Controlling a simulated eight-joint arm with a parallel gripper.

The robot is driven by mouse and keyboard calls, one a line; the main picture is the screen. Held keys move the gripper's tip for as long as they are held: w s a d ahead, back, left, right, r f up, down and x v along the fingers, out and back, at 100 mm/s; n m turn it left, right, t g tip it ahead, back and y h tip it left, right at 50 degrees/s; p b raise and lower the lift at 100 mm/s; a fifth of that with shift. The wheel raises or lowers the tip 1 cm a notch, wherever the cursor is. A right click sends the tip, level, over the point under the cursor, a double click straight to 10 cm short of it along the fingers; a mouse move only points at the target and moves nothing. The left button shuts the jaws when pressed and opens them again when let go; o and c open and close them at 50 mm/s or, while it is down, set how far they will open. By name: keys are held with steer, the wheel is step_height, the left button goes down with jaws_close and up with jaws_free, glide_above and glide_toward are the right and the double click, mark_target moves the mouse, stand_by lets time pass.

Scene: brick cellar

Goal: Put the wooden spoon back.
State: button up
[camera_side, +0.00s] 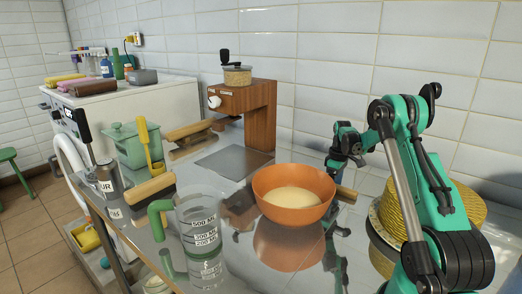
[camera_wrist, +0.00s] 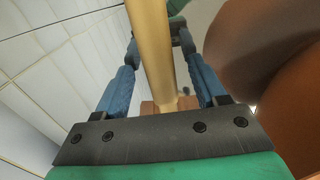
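The spoon's head is hidden. My gripper (camera_side: 337,163) is low behind the bowl's right rim, close to the handle. In the wrist view a long wooden handle (camera_wrist: 152,55) runs between the blue fingers of my gripper (camera_wrist: 160,42). A gap shows between the handle and the right finger, so I see no firm grip. The bowl also fills the right side of the wrist view (camera_wrist: 265,65).
A measuring jug (camera_side: 200,222), metal cups (camera_side: 108,182), a green canister (camera_side: 128,146) and a yellow-handled tool (camera_side: 147,140) stand left on the shiny counter. A wooden coffee grinder (camera_side: 248,108) stands behind the bowl. A round golden object (camera_side: 455,203) sits right, behind my arm.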

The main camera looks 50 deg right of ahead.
steer(key=shift+r, duration=0.1)
step_height(320, 180, up, 12)
steer(key=shift+t+h, duration=0.5)
steer(key=w+a+r, duration=0.1)
steer(key=a, duration=0.1)
steer(key=w+a+r, duration=0.1)
steer(key=a, duration=0.2)
steer(key=w+a+r, duration=0.1)
steer(key=w+a, duration=0.1)
steer(key=shift+a, duration=0.25)
steer(key=s+a+f+t, duration=0.1)
steer(key=s+a+t, duration=0.1)
steer(key=a, duration=1.1)
steer(key=s+a+t+y, duration=0.1)
steer(key=a+t, duration=0.3)
steer(key=a, duration=1)
steer(key=shift+s+f, duration=0.35)
